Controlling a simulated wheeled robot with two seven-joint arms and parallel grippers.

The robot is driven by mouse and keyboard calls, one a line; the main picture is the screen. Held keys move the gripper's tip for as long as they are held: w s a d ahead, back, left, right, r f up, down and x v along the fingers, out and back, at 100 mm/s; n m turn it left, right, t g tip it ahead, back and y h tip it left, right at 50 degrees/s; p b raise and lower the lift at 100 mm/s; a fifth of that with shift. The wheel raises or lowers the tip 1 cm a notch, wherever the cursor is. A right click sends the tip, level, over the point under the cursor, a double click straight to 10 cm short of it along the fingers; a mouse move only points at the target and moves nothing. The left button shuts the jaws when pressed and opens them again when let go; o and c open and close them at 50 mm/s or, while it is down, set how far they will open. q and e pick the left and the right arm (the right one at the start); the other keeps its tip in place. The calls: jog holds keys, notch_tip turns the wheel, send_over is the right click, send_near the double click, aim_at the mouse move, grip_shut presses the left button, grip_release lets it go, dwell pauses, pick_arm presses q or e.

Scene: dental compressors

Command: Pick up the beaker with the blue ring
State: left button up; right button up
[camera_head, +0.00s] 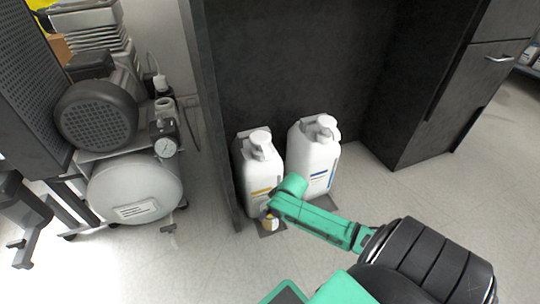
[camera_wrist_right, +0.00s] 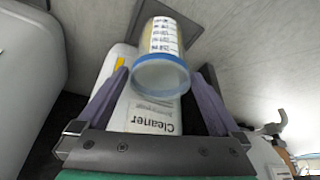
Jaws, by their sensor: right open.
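The beaker with the blue ring (camera_wrist_right: 162,40) shows in the right wrist view, clear with printed white markings and the ring around its near end. My right gripper (camera_wrist_right: 165,72) is open, with one purple finger on each side of the beaker's ringed end. My left gripper is not seen.
A white bottle with a yellow label (camera_head: 259,178) and a larger white bottle (camera_head: 314,158) stand close behind the gripper, inside a dark cabinet recess (camera_head: 290,65). A compressor (camera_head: 135,190) with a gauge stands left. The floor in front is clear.

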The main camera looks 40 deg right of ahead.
jog(key=shift+b+x, duration=0.55)
jog(key=shift+x, duration=0.6)
jog(key=shift+r, duration=0.1)
jog(key=c, duration=1.1)
